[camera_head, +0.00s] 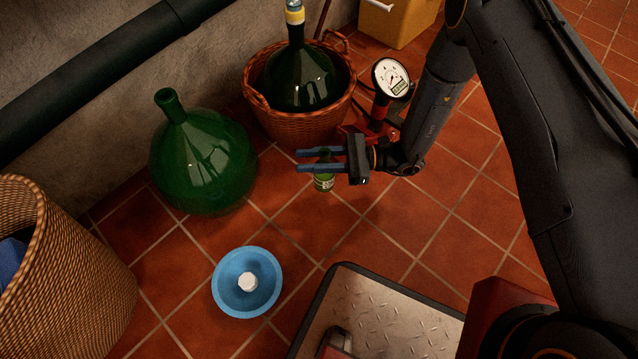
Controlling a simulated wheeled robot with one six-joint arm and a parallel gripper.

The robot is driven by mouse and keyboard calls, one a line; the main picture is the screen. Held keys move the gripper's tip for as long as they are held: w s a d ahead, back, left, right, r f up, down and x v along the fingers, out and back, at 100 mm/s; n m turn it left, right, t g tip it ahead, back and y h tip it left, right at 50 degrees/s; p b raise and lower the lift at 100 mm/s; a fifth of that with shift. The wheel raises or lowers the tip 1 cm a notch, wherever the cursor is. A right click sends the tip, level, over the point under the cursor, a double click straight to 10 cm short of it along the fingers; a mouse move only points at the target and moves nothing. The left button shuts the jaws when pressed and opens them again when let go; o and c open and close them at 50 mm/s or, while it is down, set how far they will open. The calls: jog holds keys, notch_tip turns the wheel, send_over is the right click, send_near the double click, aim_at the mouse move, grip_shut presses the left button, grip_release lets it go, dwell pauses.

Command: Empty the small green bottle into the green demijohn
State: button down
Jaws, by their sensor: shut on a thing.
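The green demijohn (205,165) is a large round glass bottle with a short open neck, standing on the tiled floor left of centre. The small green bottle (324,184) has a pale label on its lower part. My gripper (308,161) is shut on it, with blue fingers on either side. It looks upright, to the right of the demijohn and apart from it. How far it is above the floor is hard to tell. The level inside the bottle cannot be made out.
A darker demijohn (300,80) with a yellow-topped neck sits in a wicker basket (290,128) behind. A gauge (391,77) stands near my wrist. A blue bowl (230,295) with a white object (247,281) lies in front. A tall wicker hamper (70,290) stands left.

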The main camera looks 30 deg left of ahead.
notch_tip(320, 180, down, 9)
jog(key=b, duration=0.4)
jog(key=c, duration=1.4)
grip_release()
jog(key=shift+f, duration=0.1)
